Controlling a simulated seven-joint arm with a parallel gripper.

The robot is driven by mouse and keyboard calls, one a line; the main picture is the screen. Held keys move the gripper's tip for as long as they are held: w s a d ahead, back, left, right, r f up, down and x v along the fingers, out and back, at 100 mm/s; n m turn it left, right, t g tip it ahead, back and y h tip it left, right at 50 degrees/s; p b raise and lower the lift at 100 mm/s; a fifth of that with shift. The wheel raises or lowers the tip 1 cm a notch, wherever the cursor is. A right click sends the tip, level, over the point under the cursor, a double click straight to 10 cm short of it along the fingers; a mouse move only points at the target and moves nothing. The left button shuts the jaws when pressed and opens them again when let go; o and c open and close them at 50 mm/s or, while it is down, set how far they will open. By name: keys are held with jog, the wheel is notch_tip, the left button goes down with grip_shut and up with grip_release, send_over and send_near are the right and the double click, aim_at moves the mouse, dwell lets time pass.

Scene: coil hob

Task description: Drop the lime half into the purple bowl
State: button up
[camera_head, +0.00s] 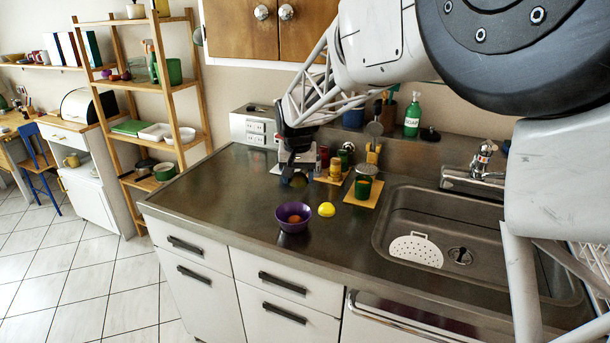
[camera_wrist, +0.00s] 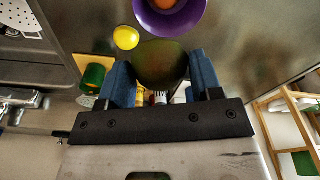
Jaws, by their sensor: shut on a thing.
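My gripper (camera_wrist: 162,80) is shut on the lime half (camera_wrist: 160,58), which looks dark green and rounded between the two blue fingers in the wrist view. In the head view my gripper (camera_head: 297,172) hangs above the counter, behind the purple bowl, with the lime half (camera_head: 298,181) dark and small beneath it. The purple bowl (camera_head: 293,226) stands upright on the counter near its front edge, and its rim shows at the top of the wrist view (camera_wrist: 146,20). An orange-brown round thing (camera_head: 294,219) lies inside the bowl. The lime half is apart from the bowl.
A yellow lemon-like piece (camera_head: 326,209) lies just right of the bowl. A green cup (camera_head: 363,187) on a wooden board and several small jars stand behind it. The sink (camera_head: 450,230) is at the right. The counter left of the bowl is clear.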

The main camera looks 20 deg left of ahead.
jog(key=shift+f, duration=0.15)
jog(key=shift+f, duration=2.85)
jog(key=o, duration=1.1)
jog(key=shift+r, duration=0.1)
jog(key=shift+s+d+r, duration=0.1)
jog(key=shift+s+r, duration=0.1)
jog(key=shift+r, duration=1.7)
jog(key=shift+s+d+r, duration=0.1)
jog(key=shift+s+r, duration=0.1)
jog(key=shift+r, duration=1.7)
